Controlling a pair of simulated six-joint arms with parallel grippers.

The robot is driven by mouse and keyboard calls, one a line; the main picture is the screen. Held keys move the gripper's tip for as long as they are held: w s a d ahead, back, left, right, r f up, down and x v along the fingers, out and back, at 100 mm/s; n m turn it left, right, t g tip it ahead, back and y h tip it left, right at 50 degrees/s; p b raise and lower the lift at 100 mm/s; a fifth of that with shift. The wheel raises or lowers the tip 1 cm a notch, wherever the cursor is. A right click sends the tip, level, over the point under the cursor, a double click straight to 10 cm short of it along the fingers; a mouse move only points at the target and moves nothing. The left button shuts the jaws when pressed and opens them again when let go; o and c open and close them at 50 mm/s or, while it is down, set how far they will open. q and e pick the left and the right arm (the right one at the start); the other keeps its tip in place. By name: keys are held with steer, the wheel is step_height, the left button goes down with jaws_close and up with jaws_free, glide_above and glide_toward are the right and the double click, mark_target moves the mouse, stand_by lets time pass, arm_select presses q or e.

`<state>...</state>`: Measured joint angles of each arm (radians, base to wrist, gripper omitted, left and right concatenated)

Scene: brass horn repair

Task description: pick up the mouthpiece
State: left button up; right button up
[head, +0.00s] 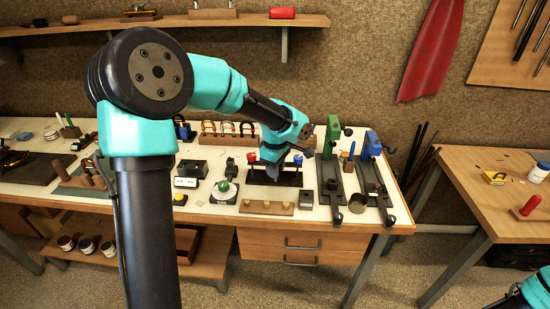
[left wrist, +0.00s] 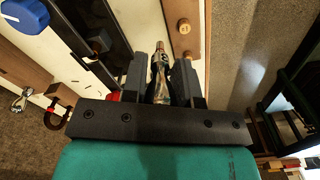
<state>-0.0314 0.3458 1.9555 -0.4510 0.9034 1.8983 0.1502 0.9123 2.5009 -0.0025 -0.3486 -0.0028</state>
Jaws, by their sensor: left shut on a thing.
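A shiny silver mouthpiece (left wrist: 160,66) shows in the left wrist view, its narrow end pointing away from the gripper. My left gripper (left wrist: 161,80) is shut on it, with one dark finger on each side. In the head view my left gripper (head: 272,169) points down over a dark tray (head: 289,179) on the bench. The mouthpiece cannot be made out there. Only a teal part of my right arm shows at the bottom right corner of the head view; its gripper is out of frame.
A green-topped clamp (head: 333,135) and a blue-topped clamp (head: 372,145) stand right of the gripper. A wooden strip with pegs (head: 267,208) lies along the bench's front edge. A black-and-green round device (head: 223,191) sits to the left. A second table (head: 500,205) stands at the right.

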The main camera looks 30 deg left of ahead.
arm_select(q)
steer(key=shift+s+d+r, duration=0.1)
steer(key=shift+s+d, duration=0.45)
steer(key=shift+s, duration=0.4)
steer(key=shift+s+d+r, duration=0.1)
steer(key=shift+s+d, duration=0.45)
steer(key=shift+s, duration=0.35)
steer(key=shift+r, duration=0.1)
steer(key=shift+r, duration=1.55)
